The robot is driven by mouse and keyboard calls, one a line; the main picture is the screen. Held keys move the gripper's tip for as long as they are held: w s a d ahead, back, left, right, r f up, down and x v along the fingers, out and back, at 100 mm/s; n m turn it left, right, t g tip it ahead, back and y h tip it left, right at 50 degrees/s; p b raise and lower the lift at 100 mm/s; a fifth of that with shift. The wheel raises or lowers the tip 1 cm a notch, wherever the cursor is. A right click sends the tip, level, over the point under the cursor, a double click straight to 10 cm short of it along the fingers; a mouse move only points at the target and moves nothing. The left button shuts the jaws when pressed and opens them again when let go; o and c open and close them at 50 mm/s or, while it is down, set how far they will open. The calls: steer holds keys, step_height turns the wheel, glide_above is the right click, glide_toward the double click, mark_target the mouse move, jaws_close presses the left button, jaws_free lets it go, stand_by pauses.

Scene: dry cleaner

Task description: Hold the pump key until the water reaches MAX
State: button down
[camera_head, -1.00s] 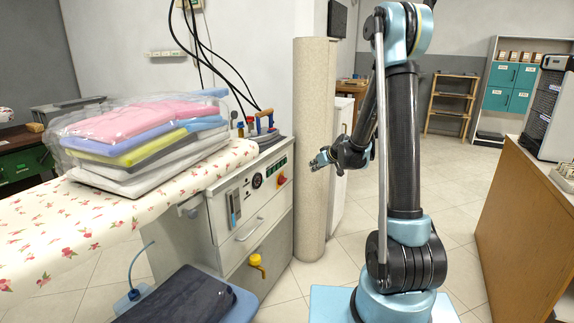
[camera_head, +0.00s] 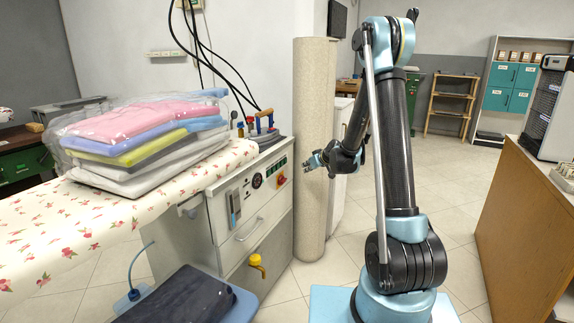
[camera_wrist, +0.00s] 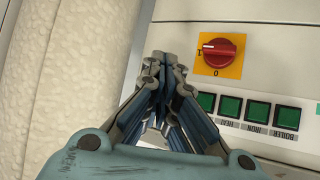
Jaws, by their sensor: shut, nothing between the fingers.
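My gripper (camera_head: 308,164) is shut and empty, in front of the beige column and right of the ironing station's control panel (camera_head: 246,202). In the wrist view my gripper (camera_wrist: 168,58) points toward the panel, apart from it as far as I can tell. Several green square keys (camera_wrist: 230,106) form a row right of the fingers. Their labels appear upside down; BOILER and IRON are legible, but I cannot tell which is the pump key. A red rotary switch (camera_wrist: 218,48) sits on a yellow plate above them. The upright level gauge (camera_head: 234,208) is too small to read.
The beige column (camera_head: 314,150) stands close behind my gripper and fills the left of the wrist view. Bagged folded laundry (camera_head: 140,145) lies on the floral ironing board (camera_head: 60,235). A wooden counter (camera_head: 525,235) is at the right. Floor is clear between.

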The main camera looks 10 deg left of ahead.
mark_target(286, 161)
steer(key=w+a, duration=0.2)
steer(key=a, duration=0.4)
steer(key=shift+w+a, duration=0.15)
steer(key=shift+a, duration=0.05)
steer(key=shift+a, duration=0.1)
stand_by(1.3)
steer(key=shift+w+a, duration=0.15)
steer(key=shift+a, duration=0.15)
steer(key=shift+w+a, duration=0.1)
steer(key=shift+a, duration=0.25)
stand_by(5.2)
